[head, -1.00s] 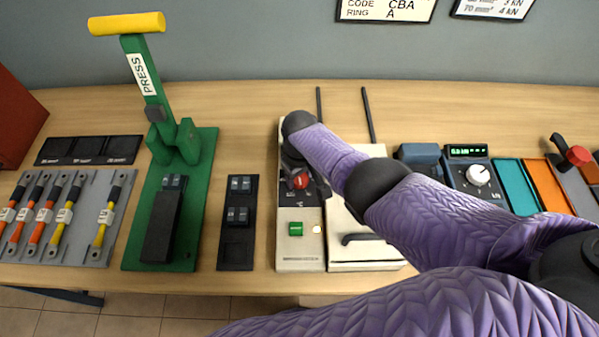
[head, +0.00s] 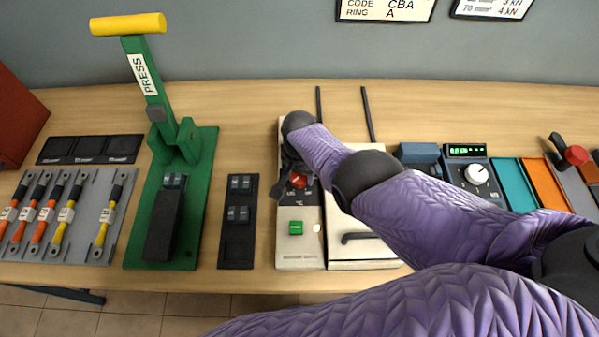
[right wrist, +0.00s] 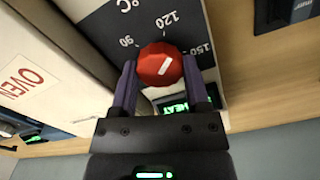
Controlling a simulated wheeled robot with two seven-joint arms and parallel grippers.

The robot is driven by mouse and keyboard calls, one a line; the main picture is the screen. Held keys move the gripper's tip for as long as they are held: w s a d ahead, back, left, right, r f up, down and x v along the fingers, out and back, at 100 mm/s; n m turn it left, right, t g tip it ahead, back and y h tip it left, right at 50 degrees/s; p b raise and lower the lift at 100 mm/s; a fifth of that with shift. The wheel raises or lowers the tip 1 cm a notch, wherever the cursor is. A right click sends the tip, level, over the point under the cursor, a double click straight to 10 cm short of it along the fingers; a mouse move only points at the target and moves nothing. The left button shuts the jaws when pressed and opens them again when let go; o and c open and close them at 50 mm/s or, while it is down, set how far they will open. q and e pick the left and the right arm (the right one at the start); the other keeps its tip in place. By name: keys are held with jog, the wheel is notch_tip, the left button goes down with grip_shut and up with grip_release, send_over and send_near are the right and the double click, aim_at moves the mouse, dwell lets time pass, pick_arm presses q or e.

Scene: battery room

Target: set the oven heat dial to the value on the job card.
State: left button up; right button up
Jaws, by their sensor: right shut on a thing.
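The red oven heat dial (head: 299,181) is on the dark panel of the oven (head: 298,262). My right gripper (head: 290,180) is at the dial; in the right wrist view, its two fingers are shut on the opposite sides of the dial (right wrist: 160,64). The printed marks 90, 120 and 150 with °C show around the dial. A white mark on the dial slants up-right in this view, roughly between 120 and 150; its exact value cannot be read. No oven temperature is readable on the cut-off wall cards. My left gripper is out of view.
A green button (head: 296,228) sits below the dial. The oven lid with its dark handle (head: 362,237) is to the right. A green press (head: 206,150) and a cable rack (head: 80,245) stand left. A device with a white knob (head: 477,174) is right.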

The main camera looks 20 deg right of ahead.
jog(key=m, duration=0.2)
jog(key=shift+m, duration=1.3)
jog(key=m, duration=0.5)
jog(key=shift+m, duration=0.7)
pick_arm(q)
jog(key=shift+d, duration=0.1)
pick_arm(e)
jog(key=shift+r, duration=0.1)
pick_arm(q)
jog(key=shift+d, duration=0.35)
